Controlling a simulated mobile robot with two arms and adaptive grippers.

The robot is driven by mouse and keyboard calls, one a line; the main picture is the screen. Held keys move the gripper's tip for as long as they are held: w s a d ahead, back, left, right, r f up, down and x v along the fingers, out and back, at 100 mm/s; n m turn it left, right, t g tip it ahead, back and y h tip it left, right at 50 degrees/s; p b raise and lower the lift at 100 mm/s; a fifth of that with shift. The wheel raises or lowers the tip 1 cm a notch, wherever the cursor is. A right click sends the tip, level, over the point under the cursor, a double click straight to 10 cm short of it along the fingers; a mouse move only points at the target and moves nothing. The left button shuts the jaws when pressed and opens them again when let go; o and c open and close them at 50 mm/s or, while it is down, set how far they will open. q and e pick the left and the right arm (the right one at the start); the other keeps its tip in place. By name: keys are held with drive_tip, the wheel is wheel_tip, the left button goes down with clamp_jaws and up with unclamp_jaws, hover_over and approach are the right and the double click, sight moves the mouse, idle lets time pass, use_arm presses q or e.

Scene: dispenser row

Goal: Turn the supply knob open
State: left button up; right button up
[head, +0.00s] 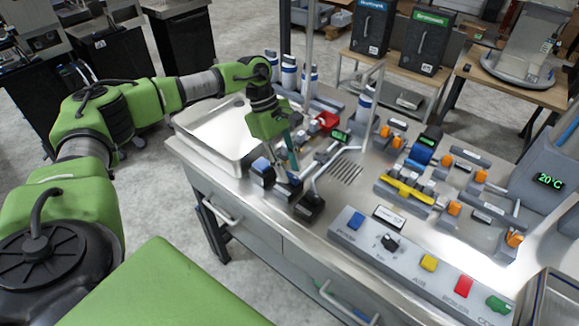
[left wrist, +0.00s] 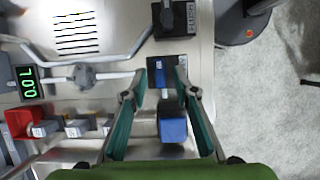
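A small blue-handled knob (left wrist: 160,76) sits on a dark plate on the steel counter; I cannot read which knob is the supply knob. In the head view it is close to the tips of my left gripper (head: 291,168). In the left wrist view the gripper (left wrist: 161,95) is open, its two teal fingers on either side of the line to this knob. A blue block (left wrist: 172,130) on a dark base lies nearer the palm, also seen between the fingers. A black knob (left wrist: 172,18) stands beyond. Contact cannot be told. My right gripper does not show.
A bent steel pipe (head: 322,170) and a drain grille (head: 345,173) lie beside the knobs. A red fitting (head: 327,121) and a green display are behind. The front panel (head: 408,263) has coloured buttons. A steel tray (head: 215,125) is at left.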

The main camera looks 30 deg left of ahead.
use_arm(q)
drive_tip(key=shift+d+f, duration=0.3)
drive_tip(key=shift+f, duration=0.35)
clamp_jaws()
